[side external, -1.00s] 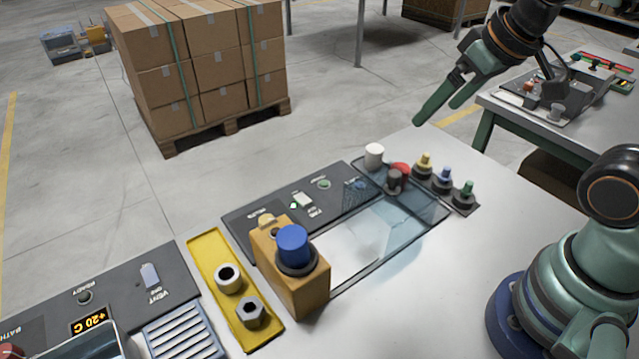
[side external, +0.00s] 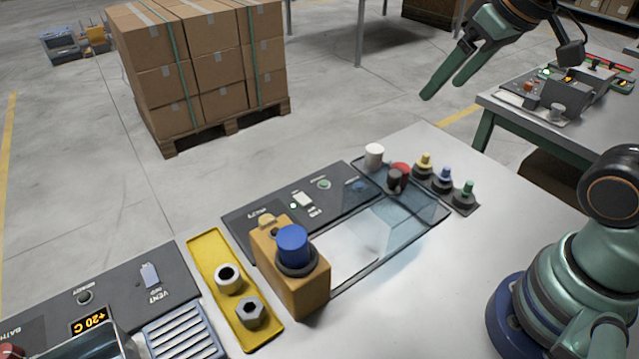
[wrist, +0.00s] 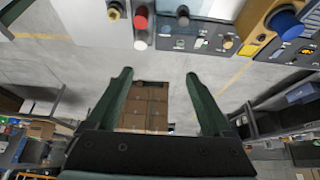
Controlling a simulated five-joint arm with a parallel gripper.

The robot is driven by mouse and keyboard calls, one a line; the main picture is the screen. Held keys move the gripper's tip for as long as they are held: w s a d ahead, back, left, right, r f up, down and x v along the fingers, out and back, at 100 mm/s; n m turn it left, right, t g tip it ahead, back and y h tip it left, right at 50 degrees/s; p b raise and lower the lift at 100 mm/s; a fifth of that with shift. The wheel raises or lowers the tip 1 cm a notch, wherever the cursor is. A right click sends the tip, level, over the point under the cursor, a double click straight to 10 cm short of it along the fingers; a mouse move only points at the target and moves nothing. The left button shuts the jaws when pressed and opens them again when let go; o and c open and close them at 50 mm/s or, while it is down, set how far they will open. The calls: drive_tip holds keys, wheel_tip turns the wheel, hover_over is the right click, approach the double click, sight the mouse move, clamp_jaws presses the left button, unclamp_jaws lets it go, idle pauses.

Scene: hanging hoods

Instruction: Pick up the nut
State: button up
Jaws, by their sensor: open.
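The nut (side external: 251,312) is a grey hexagonal piece with a dark hole. It lies at the near end of a yellow tray (side external: 205,246) in the side view. A round pale ring (side external: 228,278) lies just behind it in the same tray. My gripper (side external: 441,91) is open and empty, high up at the upper right, far from the nut. The wrist view shows its two green fingers (wrist: 158,74) spread apart with nothing between them. I cannot make out the nut in the wrist view.
An orange-brown block with a blue knob (side external: 292,243) stands right of the tray. A clear panel (side external: 395,232), several coloured knobs (side external: 444,178) and a white cylinder (side external: 374,155) stand farther back. The table's right middle is clear.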

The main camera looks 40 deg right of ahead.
drive_tip(key=w+a+r+m+g+y, duration=0.1)
drive_tip(key=w+a+r+m, duration=0.1)
drive_tip(key=a, duration=0.2)
drive_tip(key=w+a+r+m+g, duration=0.1)
drive_tip(key=w+a+r+m, duration=0.1)
drive_tip(key=a+m, duration=0.15)
drive_tip(key=m+g+h, duration=0.1)
drive_tip(key=m+g, duration=0.3)
drive_tip(key=m, duration=0.7)
hover_over(248, 305)
drive_tip(key=s, duration=0.1)
wheel_tip(248, 305, down, 26)
drive_tip(key=shift+a+f, duration=0.1)
drive_tip(key=shift+f, duration=2.8)
drive_tip(key=shift+c, duration=0.3)
clamp_jaws()
